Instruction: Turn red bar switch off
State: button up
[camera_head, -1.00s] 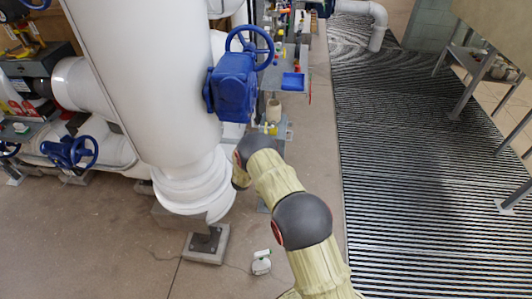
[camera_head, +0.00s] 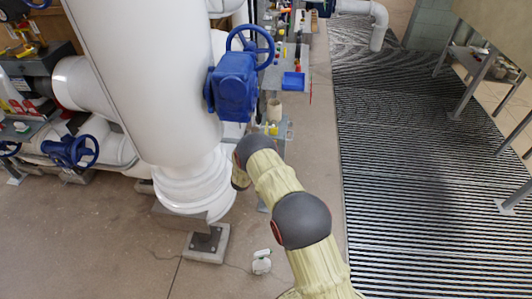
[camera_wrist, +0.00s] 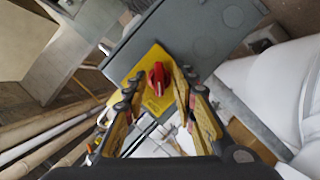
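The red bar switch (camera_wrist: 157,74) shows in the wrist view, mounted on a yellow plate (camera_wrist: 150,58) on a grey box (camera_wrist: 195,32). My gripper (camera_wrist: 155,88) is open, with one finger on each side of the switch in the picture. The right finger appears very close to the switch; I cannot tell whether it touches. In the head view my gripper and the switch are hidden behind my arm and the pipework.
A big white pipe (camera_head: 150,80) with a blue valve and handwheel (camera_head: 235,85) stands left of my arm. Grey shelves with small items (camera_head: 290,80) lie beyond. A white bottle (camera_head: 262,262) lies on the floor.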

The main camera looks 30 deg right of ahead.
jog(key=v, duration=1.2)
dwell(0.5)
